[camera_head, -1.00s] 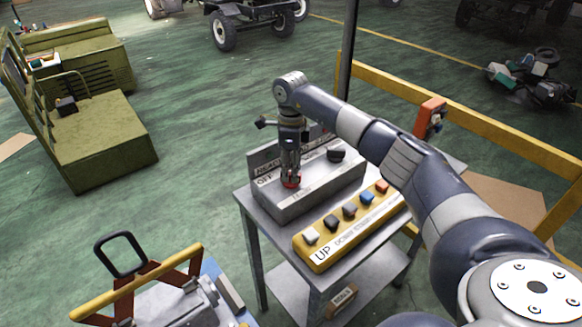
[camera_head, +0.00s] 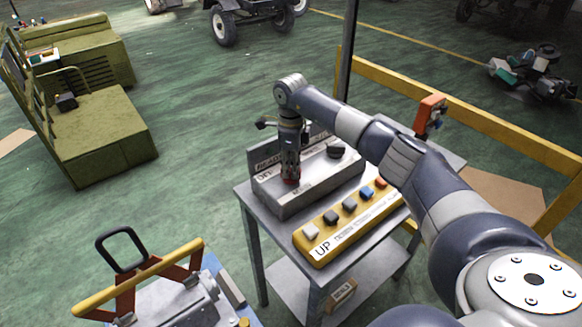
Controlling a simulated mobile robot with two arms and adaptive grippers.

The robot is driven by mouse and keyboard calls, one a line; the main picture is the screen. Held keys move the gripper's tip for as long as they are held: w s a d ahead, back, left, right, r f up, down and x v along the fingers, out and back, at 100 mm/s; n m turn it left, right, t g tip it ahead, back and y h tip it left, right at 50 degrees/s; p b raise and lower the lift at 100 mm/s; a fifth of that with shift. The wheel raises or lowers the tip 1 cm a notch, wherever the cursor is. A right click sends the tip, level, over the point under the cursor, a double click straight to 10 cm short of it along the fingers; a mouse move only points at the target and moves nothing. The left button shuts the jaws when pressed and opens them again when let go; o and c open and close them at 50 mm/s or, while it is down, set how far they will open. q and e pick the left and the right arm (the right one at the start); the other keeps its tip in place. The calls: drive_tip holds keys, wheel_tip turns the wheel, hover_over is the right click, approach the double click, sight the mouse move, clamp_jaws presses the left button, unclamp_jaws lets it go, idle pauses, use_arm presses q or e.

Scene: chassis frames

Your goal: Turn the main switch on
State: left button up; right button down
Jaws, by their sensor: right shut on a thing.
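A grey control box (camera_head: 322,192) stands on a small metal table. A red knob (camera_head: 290,180) sits on its left part, beside a partly covered label. My right gripper (camera_head: 290,176) points straight down and is shut on the red knob, hiding most of it. A black knob (camera_head: 335,151) is on the box's right part, apart from the gripper. Which knob is the main switch cannot be read from the labels. My left gripper is not in view.
A yellow panel (camera_head: 318,247) with several coloured buttons lies in front of the box on the table (camera_head: 258,222). A yellow rail (camera_head: 480,129) runs behind on the right. A blue cart with a yellow handle (camera_head: 150,278) is at lower left.

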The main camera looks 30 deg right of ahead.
drive_tip(key=m, duration=0.4)
drive_tip(key=shift+b, duration=0.4)
drive_tip(key=m, duration=0.9)
drive_tip(key=shift+r+m, duration=0.1)
drive_tip(key=shift+m, duration=2.2)
drive_tip(key=c, duration=1.6)
unclamp_jaws()
drive_tip(key=shift+o, duration=0.2)
